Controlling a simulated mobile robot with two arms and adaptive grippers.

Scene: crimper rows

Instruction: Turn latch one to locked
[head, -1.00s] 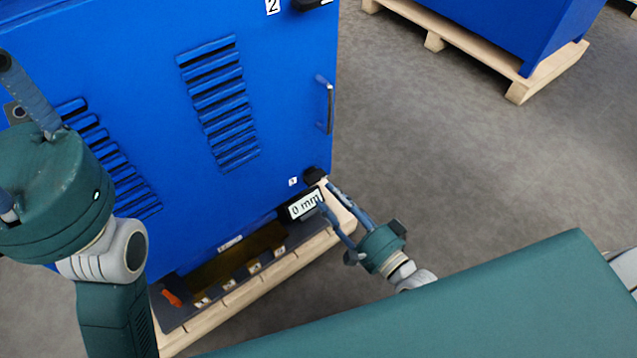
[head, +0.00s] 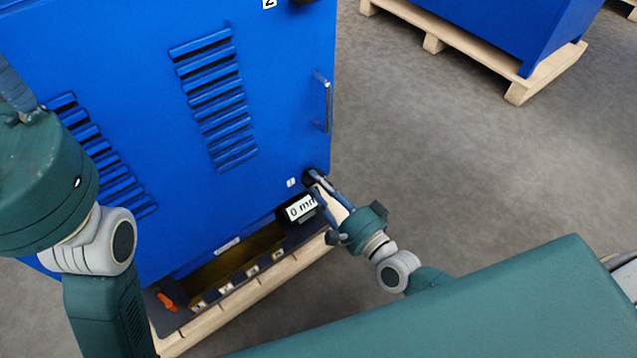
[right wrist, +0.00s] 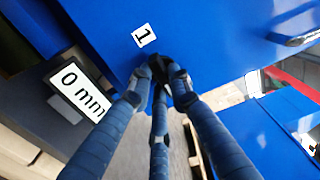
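Latch one (head: 308,176) is a small black knob at the lower right corner of the blue cabinet door (head: 265,120), beside a label marked 1. In the right wrist view latch one (right wrist: 159,66) sits between my fingertips, just below that label (right wrist: 144,36). My right gripper (head: 316,185) has its blue fingers drawn in around the knob and appears shut on it. The fingers hide much of the latch, so its turn angle cannot be read. My left gripper (head: 15,95) is at the left edge, partly out of frame; its opening does not show.
A display reading 0 mm (head: 300,208) is close beside the right fingers. Below the door are a dark tray with an orange piece (head: 165,301) and a wooden pallet (head: 240,297). A door handle (head: 327,103) is above. Grey floor (head: 430,160) to the right is clear.

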